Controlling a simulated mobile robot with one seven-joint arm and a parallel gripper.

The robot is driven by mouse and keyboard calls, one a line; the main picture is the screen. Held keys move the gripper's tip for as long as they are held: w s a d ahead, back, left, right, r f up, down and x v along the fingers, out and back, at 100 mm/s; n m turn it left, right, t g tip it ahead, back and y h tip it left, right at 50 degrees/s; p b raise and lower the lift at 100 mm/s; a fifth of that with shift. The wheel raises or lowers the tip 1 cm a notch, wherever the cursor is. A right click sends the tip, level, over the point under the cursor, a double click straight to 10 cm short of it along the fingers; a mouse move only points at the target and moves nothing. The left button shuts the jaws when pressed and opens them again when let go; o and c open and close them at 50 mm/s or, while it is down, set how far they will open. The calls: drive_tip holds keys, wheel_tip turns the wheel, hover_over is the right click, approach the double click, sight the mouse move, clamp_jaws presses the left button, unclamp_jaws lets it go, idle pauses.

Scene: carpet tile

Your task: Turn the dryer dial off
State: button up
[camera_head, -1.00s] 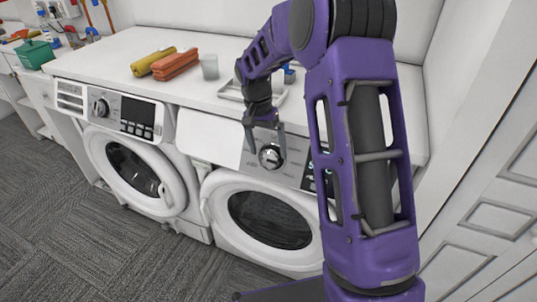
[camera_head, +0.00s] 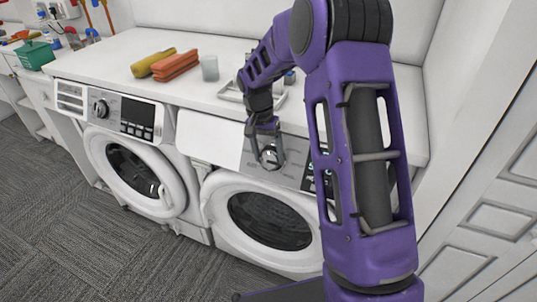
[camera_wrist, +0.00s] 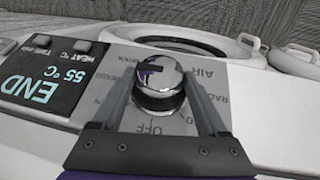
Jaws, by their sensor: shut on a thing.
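The dryer (camera_head: 205,140) is the right-hand white machine, with its round door closed. Its dial (camera_wrist: 160,78) is a shiny chrome knob with a dark mark on top. My gripper (camera_head: 268,160) comes down from above in the head view and is shut on the dial, one finger on each side. In the wrist view, OFF is printed on the panel at the gripper side of the dial, and AIR is to the far right. The dial's mark does not appear to point at OFF. The display (camera_wrist: 40,85) reads END and 55 °C.
A second white machine (camera_head: 110,150) with its own dial stands to the left. On the white counter (camera_head: 120,50) are yellow and orange rolled towels (camera_head: 175,66), a cup (camera_head: 210,68) and a tray partly behind my arm. The carpet in front is clear.

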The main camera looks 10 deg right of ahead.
drive_tip(key=shift+a+h, duration=0.1)
drive_tip(key=shift+h, duration=0.2)
drive_tip(key=n+g+h, duration=0.1)
drive_tip(key=n+h+p, duration=0.1)
drive_tip(key=h, duration=0.1)
drive_tip(key=shift+w+a+f+g, duration=0.1)
drive_tip(key=shift+w+a+g, duration=0.1)
drive_tip(key=shift+a+g, duration=0.15)
drive_tip(key=h, duration=0.1)
drive_tip(key=n+h, duration=0.1)
drive_tip(key=n+g+h, duration=0.1)
drive_tip(key=h, duration=0.1)
drive_tip(key=shift+a+f, duration=0.2)
drive_tip(key=shift+f, duration=0.05)
drive_tip(key=n+h+b, duration=0.1)
drive_tip(key=h, duration=0.1)
drive_tip(key=n+h, duration=0.2)
drive_tip(key=shift+a+f+b, duration=0.2)
drive_tip(key=shift+f+b, duration=0.15)
drive_tip(key=shift+s+f+n+t+h+b, duration=0.15)
drive_tip(key=shift+n+t+h+b, duration=0.55)
drive_tip(key=shift+n+h, duration=1)
drive_tip(key=shift+h, duration=0.4)
drive_tip(key=o, duration=1.3)
drive_tip(key=shift+c, duration=0.2)
drive_tip(key=shift+a, duration=0.2)
